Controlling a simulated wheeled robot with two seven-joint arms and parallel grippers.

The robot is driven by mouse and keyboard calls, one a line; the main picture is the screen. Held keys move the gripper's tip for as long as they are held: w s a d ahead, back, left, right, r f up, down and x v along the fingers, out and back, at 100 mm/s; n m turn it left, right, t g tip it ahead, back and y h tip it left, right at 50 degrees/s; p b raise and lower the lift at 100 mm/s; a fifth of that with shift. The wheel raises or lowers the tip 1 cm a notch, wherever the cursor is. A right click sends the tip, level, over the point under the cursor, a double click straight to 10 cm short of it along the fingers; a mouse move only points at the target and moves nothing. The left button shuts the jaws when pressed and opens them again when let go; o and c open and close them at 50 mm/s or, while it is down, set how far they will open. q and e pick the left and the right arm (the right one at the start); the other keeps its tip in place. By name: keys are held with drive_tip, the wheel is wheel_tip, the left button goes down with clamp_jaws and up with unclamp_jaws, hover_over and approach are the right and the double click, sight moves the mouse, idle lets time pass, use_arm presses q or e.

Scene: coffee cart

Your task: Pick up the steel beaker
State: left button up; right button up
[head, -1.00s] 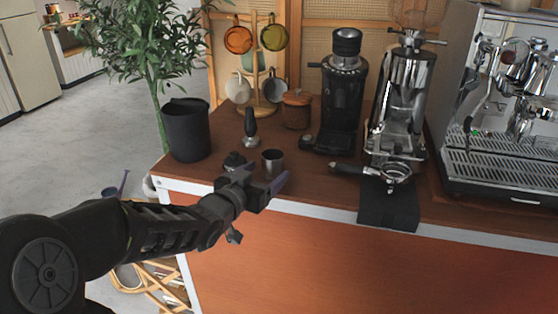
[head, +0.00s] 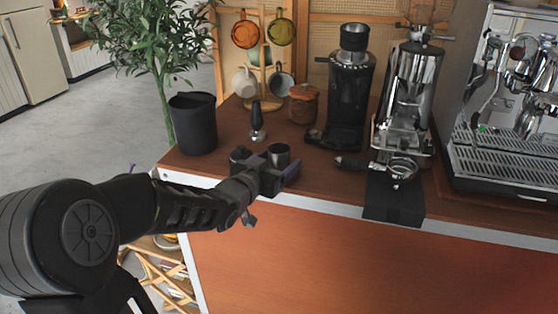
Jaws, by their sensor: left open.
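The steel beaker (head: 279,153) is a small grey metal cup. It stands upright on the wooden cart top near the front edge, in the middle of the head view. My left gripper (head: 276,172) is open, low in front of the beaker, and its fingers hide the beaker's lower part. A purple-tinted fingertip shows at the beaker's right. I cannot tell whether the fingers touch the beaker. My right gripper is not in view.
A black bin (head: 194,124) stands at the left corner. A tamper (head: 257,122), a wooden-lidded jar (head: 304,104) and a mug tree (head: 262,60) stand behind. A portafilter (head: 401,169) lies right, before the grinders (head: 347,95). An espresso machine (head: 510,110) stands far right.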

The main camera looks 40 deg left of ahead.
sight(284, 156)
use_arm(q)
drive_tip(key=x, duration=0.4)
drive_tip(key=shift+f, duration=0.1)
idle(0.4)
drive_tip(key=c, duration=1.5)
wheel_tip(284, 156, up, 10)
drive_tip(key=shift+r+p, duration=0.1)
drive_tip(key=shift+p, duration=0.85)
